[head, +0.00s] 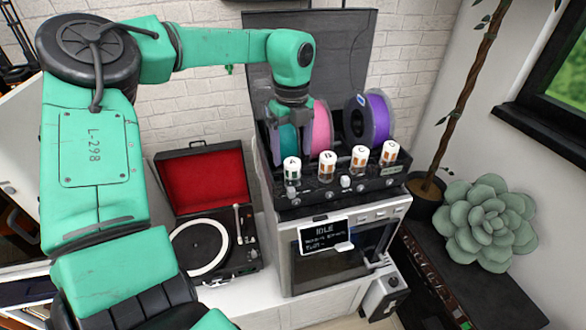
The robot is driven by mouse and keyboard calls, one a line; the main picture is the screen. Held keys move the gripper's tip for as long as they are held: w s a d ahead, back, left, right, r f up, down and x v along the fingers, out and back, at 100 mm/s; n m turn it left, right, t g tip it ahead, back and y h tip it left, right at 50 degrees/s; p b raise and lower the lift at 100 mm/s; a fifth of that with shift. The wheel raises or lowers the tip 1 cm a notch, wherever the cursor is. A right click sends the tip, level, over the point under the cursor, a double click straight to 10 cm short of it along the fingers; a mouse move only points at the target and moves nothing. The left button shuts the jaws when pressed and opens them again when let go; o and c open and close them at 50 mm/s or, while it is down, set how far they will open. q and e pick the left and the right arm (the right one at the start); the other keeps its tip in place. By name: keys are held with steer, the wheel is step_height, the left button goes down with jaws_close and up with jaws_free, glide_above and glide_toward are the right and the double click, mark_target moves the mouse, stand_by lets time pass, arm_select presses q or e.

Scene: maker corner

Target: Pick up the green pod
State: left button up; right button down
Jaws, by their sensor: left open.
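Several white-capped pods stand in a row on the machine's top front, lettered A to D. The leftmost, pod A (291,164), has a mark that looks dark green, while the other marks look orange-brown. It is the likeliest green pod, but its colour is hard to tell. My left gripper (289,148) points down just above and behind pod A, its fingers apart with nothing between them. A teal spool (288,137) shows behind the fingers. Pods B (327,159), C (360,155) and D (390,150) stand to the right. My right gripper is out of view.
Pink (322,128) and purple (377,117) spools stand behind the pods, before a raised dark lid (340,50). The machine's screen (325,236) reads IDLE. An open record player (200,240) is to the left. A succulent (488,222) and potted trunk (424,196) are right.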

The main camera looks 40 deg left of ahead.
mark_target(292, 161)
arm_select(q)
step_height(292, 161, down, 4)
steer(key=shift+f+p, duration=0.1)
steer(key=shift+p, duration=0.85)
steer(key=shift+s, duration=0.15)
steer(key=c, duration=0.4)
jaws_close()
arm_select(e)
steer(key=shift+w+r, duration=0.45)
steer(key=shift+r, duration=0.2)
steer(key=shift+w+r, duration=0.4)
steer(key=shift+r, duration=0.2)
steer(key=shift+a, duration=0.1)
